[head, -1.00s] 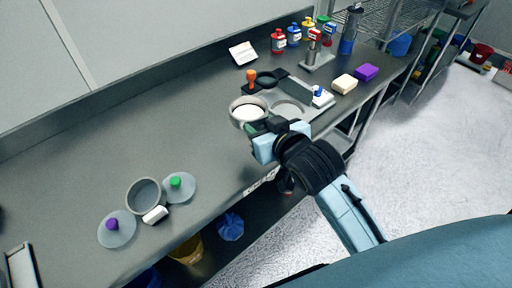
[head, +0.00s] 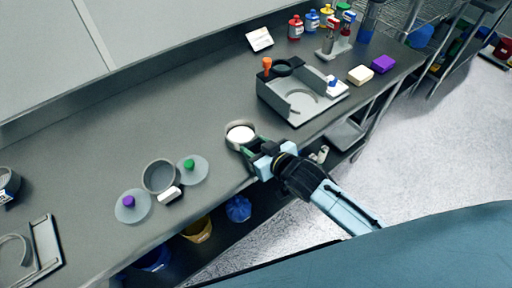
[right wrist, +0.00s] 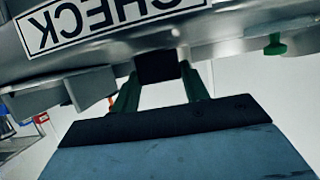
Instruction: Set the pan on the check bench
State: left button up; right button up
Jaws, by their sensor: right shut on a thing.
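The pan (head: 241,136) is a round grey dish with white powder in it. In the head view it is over the front part of the grey bench (head: 120,95), left of the tray-like stand. I cannot tell whether it touches the bench top. My right gripper (head: 254,152) is shut on its handle, on the side toward me. In the right wrist view, the green fingers of the right gripper (right wrist: 160,85) hold a dark block, the handle (right wrist: 157,67). An upside-down CHECK label (right wrist: 105,18) is on grey metal beyond them. My left gripper is not in view.
Left of the pan are an empty grey ring (head: 159,177), a green-knobbed lid (head: 201,176), a purple-knobbed lid (head: 133,214) and a white block (head: 168,194). The stand (head: 318,102) is at right, with bottles (head: 295,27) behind. The bench behind the pan is clear.

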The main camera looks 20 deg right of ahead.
jog(key=shift+f, duration=0.2)
jog(key=shift+f, duration=0.1)
jog(key=o, duration=1)
jog(key=shift+o, duration=0.2)
jog(key=shift+s+d+r, duration=0.1)
jog(key=shift+s+r, duration=0.15)
jog(key=shift+r, duration=0.05)
jog(key=p+v, duration=0.1)
jog(key=v, duration=1)
jog(key=shift+s, duration=0.25)
